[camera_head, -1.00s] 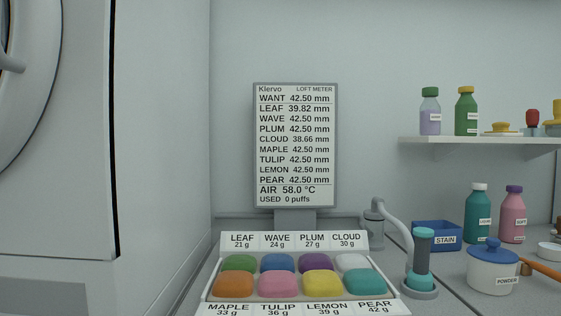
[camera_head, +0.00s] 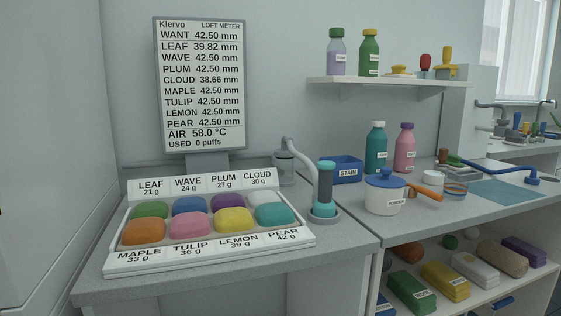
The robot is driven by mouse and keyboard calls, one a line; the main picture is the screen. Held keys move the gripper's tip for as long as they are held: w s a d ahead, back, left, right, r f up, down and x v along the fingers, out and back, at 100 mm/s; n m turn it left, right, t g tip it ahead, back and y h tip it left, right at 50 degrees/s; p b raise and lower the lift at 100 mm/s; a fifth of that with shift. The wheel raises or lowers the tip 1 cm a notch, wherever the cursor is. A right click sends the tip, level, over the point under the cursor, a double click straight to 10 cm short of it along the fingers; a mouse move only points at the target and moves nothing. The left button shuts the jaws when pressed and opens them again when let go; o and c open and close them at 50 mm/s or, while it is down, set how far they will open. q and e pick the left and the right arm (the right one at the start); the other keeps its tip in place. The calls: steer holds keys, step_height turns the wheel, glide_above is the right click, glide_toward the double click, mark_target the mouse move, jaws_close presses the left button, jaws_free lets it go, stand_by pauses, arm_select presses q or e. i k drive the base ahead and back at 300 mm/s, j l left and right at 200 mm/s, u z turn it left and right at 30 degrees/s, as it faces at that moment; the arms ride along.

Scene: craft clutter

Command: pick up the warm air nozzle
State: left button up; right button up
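The warm air nozzle seems to be the upright device with a dark grey grip and teal ends (camera_head: 325,190). It stands in a round grey base on the counter, right of the tray of coloured pads. Nothing is touching the nozzle. Neither of my grippers shows in the view.
The pad tray (camera_head: 107,268) fills the counter's left part, below the loft meter sign (camera_head: 199,86). A shelf of bundles (camera_head: 445,281) lies below.

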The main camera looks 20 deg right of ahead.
mark_target(324, 206)
steer(key=i+l+z, duration=0.25)
steer(key=z, duration=0.15)
steer(key=i+l+z, duration=0.1)
steer(key=i+z, duration=0.25)
steer(key=i, duration=0.05)
